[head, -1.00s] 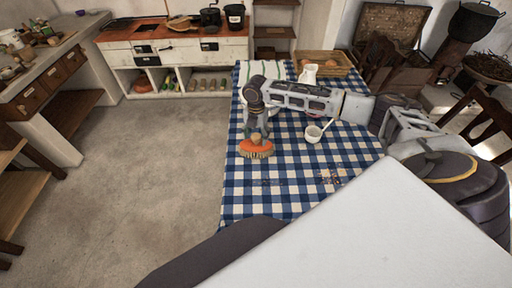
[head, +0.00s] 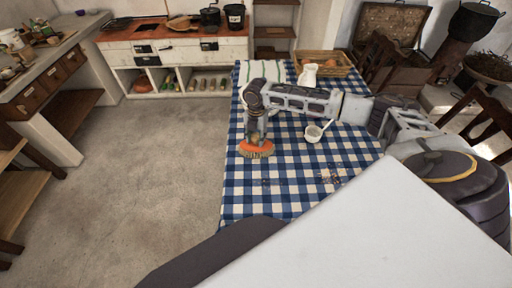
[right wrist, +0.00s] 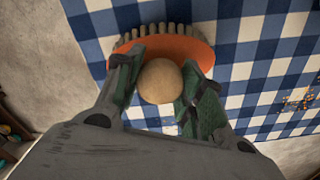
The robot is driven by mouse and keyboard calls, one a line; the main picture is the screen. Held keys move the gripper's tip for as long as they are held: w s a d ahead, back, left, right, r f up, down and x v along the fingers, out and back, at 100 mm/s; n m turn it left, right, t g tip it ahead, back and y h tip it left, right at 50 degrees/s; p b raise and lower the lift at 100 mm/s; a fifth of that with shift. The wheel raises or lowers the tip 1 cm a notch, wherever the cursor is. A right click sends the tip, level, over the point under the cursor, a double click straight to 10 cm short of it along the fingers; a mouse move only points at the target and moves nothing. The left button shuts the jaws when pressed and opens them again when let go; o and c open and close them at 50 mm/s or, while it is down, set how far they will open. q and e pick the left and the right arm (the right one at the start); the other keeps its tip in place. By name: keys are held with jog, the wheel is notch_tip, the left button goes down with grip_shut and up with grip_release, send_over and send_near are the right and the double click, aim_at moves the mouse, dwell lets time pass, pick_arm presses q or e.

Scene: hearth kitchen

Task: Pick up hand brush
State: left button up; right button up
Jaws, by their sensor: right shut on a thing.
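The hand brush (head: 256,152) has an orange body, pale bristles and a round wooden knob. It rests on the blue checked tablecloth near the table's left edge. My right gripper (head: 256,138) comes down on it from above. In the right wrist view the brush's orange body (right wrist: 192,45) lies beyond the knob (right wrist: 160,81). The fingers of my right gripper (right wrist: 158,85) stand on both sides of the knob and are shut on it. My left gripper is not in view.
A white cup with a ladle (head: 313,133) stands right of the brush. A white jug (head: 308,75) and a wooden tray (head: 335,66) are at the table's far end. The checked tablecloth (head: 245,200) is mostly clear in front. Open floor (head: 160,170) lies to the left.

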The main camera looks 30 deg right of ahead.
grip_shut()
jog(key=shift+r, duration=0.1)
notch_tip(320, 180, up, 9)
jog(key=shift+r, duration=0.4)
dwell(0.5)
jog(key=shift+o, duration=1.8)
grip_release()
jog(key=c, duration=0.4)
jog(key=shift+o, duration=0.2)
